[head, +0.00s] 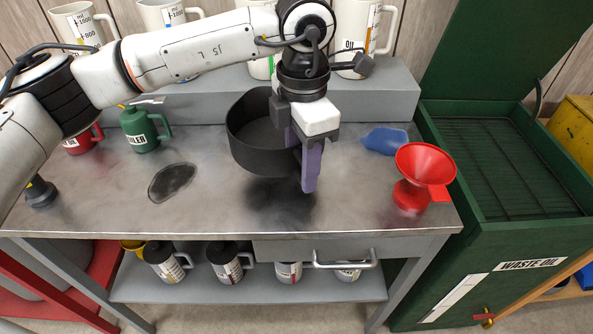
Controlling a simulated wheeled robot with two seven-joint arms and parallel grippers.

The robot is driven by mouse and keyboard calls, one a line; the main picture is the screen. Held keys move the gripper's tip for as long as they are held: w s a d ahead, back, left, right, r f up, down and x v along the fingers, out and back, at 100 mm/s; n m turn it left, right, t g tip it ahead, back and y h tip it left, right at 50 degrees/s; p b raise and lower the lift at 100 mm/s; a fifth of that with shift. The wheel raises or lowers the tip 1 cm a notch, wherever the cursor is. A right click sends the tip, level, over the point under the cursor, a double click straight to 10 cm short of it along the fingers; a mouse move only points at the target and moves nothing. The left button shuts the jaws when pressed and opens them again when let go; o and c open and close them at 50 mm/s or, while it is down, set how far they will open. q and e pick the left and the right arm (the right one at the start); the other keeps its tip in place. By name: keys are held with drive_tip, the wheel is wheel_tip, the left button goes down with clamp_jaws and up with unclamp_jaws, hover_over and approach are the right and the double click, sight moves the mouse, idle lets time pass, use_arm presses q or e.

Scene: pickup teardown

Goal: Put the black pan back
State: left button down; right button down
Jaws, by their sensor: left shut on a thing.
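The black pan (262,143) is a round, deep, open-topped pan in the middle of the head view, over the metal workbench (105,205). My left gripper (307,165), with purple fingers, comes down from above and is shut on the pan's right side wall. The pan looks roughly level and empty. A dark shadow lies on the bench below and in front of it, so it appears to hang a little above the top. The gripper hides part of its right rim. My right gripper is not in view.
A dark oval patch (172,181) marks the bench at left. A red funnel (424,173) and a blue item (384,141) are at right. A green can (140,130) stands back left. White jugs line the grey shelf (395,88). The green waste oil bin (500,245) stands open at right.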

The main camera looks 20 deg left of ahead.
use_arm(q)
drive_tip(key=f, duration=0.3)
drive_tip(key=shift+s, duration=0.2)
wheel_tip(320, 180, down, 4)
drive_tip(key=shift+f+p, duration=0.15)
drive_tip(key=shift+p, duration=0.3)
drive_tip(key=shift+w, duration=0.1)
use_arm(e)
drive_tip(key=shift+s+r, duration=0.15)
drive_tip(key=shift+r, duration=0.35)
use_arm(q)
drive_tip(key=shift+f, duration=0.1)
drive_tip(key=shift+f, duration=0.15)
drive_tip(key=c, duration=1)
unclamp_jaws()
drive_tip(key=shift+c, duration=0.2)
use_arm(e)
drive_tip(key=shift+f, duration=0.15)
